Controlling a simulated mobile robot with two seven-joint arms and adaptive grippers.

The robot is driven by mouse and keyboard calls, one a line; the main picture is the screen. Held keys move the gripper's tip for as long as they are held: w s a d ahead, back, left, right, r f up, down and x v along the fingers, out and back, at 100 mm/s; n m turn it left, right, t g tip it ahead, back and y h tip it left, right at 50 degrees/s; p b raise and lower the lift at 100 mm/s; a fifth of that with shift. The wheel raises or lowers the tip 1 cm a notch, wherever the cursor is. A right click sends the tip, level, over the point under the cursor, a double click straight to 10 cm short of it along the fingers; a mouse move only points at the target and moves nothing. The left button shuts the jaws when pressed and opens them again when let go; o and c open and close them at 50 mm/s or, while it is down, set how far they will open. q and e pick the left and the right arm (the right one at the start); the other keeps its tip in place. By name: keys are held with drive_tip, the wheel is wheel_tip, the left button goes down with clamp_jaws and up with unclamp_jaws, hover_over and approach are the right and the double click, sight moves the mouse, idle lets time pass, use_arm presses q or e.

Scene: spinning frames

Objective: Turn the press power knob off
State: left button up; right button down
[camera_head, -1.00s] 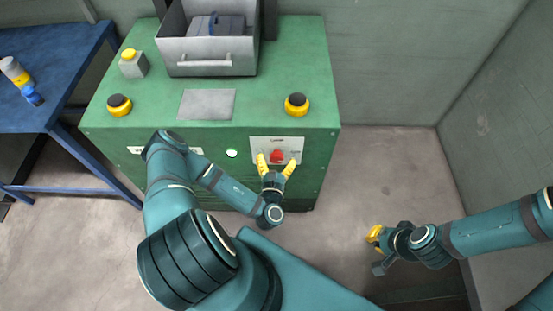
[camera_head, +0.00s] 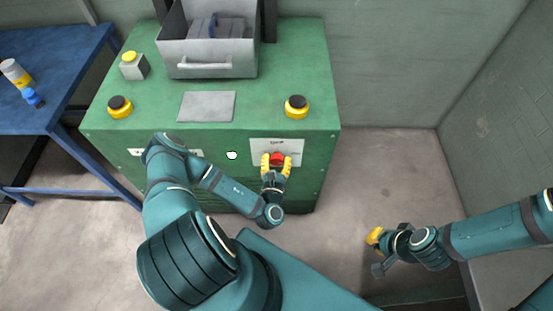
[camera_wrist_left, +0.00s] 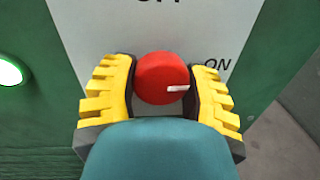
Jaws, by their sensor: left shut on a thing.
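The red press power knob (camera_head: 277,158) sits on a pale label plate (camera_head: 292,147) on the front of the green press. In the left wrist view the knob (camera_wrist_left: 163,78) is round, and its white pointer mark points right, just below the word ON. OFF is partly visible above it. My left gripper (camera_head: 276,161) is shut on the knob, with a yellow finger on each side; its fingers also show in the left wrist view (camera_wrist_left: 160,92). My right gripper (camera_head: 374,250) is at the lower right, away from the press; its finger opening is unclear.
The green press (camera_head: 160,80) carries a grey drawer (camera_head: 208,58) and yellow-and-black buttons, one at left (camera_head: 120,107), one at right (camera_head: 296,107). A lit white lamp (camera_head: 232,155) is left of the knob. A blue table (camera_head: 60,60) stands at left. Floor right of the press is clear.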

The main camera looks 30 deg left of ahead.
use_arm(q)
drive_tip(key=n+p, duration=0.2)
drive_tip(key=n, duration=0.1)
drive_tip(key=shift+n+y, duration=0.3)
drive_tip(key=n+p, duration=0.1)
drive_tip(key=n, duration=0.3)
drive_tip(key=shift+d, duration=0.1)
drive_tip(key=n, duration=0.4)
drive_tip(key=shift+n+y+p, duration=0.3)
drive_tip(key=shift+n+y, duration=0.1)
drive_tip(key=n, duration=0.6)
drive_tip(key=shift+w+d+y, duration=0.1)
drive_tip(key=shift+y, duration=0.2)
drive_tip(key=shift+b, duration=0.3)
drive_tip(key=o, duration=1.2)
drive_tip(key=v, duration=1.2)
